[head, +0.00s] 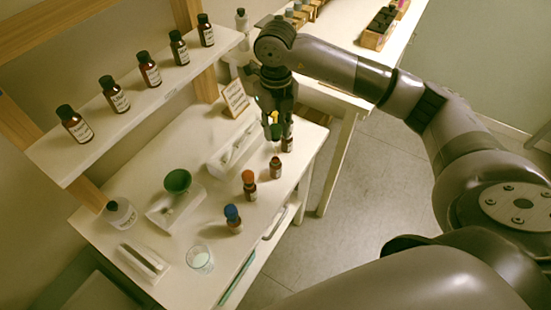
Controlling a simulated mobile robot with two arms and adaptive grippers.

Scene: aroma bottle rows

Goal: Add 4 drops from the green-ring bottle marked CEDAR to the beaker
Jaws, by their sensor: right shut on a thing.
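My right gripper (273,108) is over the back right of the worktable, pointing down. It is shut on a small yellow-topped dropper with a green ring (276,131). The dropper hangs just above a small brown bottle (275,168) that shows no coloured bulb; whether its tip is inside cannot be told. Another brown bottle (287,140) stands behind, its top partly hidden. An orange-topped bottle (249,186) and a blue-topped bottle (233,220) stand nearer in the same row. The small labels are unreadable, so CEDAR cannot be picked out. The clear glass beaker (200,260) stands upright at the front. My left gripper is out of view.
Several dark-capped brown bottles line the raised shelf (52,152) at left. Another table with wooden racks (377,33) stands behind.

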